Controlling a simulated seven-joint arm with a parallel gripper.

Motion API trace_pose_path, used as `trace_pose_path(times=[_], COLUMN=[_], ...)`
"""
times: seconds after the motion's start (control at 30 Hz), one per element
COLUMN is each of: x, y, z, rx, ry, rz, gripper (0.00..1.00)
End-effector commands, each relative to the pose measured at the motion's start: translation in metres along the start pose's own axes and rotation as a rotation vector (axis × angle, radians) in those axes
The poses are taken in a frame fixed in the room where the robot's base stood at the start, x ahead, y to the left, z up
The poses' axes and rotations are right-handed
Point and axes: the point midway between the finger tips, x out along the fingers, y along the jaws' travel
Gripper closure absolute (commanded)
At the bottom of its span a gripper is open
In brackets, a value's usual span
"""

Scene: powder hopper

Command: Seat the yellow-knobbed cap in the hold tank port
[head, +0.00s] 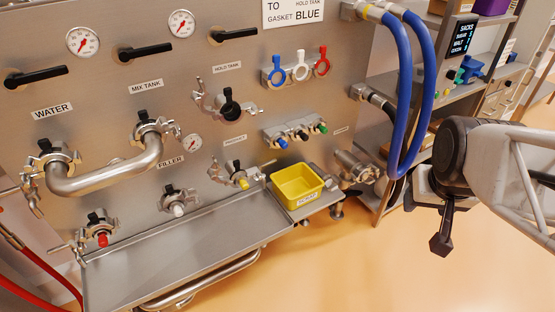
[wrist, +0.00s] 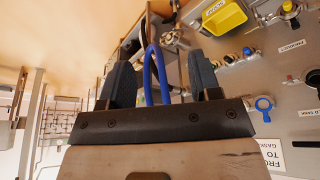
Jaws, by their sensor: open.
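The yellow-knobbed cap (head: 241,181) sits in a clamped port low on the steel panel, left of the yellow bin; its yellow knob also shows at the top right of the wrist view (wrist: 287,6). The hold tank port (head: 228,106) is higher on the panel under its label, with a dark round face and its clamp arms spread; I cannot tell details inside it. My gripper (head: 441,242) is at the right of the head view, well away from the panel. In the wrist view my gripper (wrist: 160,76) has its fingers wide apart, with nothing held.
Blue hoses (head: 402,110) hang between my gripper and the panel. A yellow bin (head: 297,184) stands on a small shelf. Blue, white and red rings (head: 301,69) hang above several capped fittings (head: 302,135). A sign (head: 293,12) reads gasket blue. A steel tray (head: 190,262) runs below.

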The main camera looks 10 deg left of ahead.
Motion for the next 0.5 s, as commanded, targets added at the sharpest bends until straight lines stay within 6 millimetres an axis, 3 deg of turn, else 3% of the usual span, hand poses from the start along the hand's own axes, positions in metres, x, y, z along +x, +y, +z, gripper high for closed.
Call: trace_pose_path(times=[0.2,0.5], x=[0.048,0.116], y=[-0.026,-0.077], z=[-0.065,-0.140], rx=[-0.068,-0.160], ry=[0.128,0.316], rz=[-0.019,-0.065], gripper=[0.43,0.43])
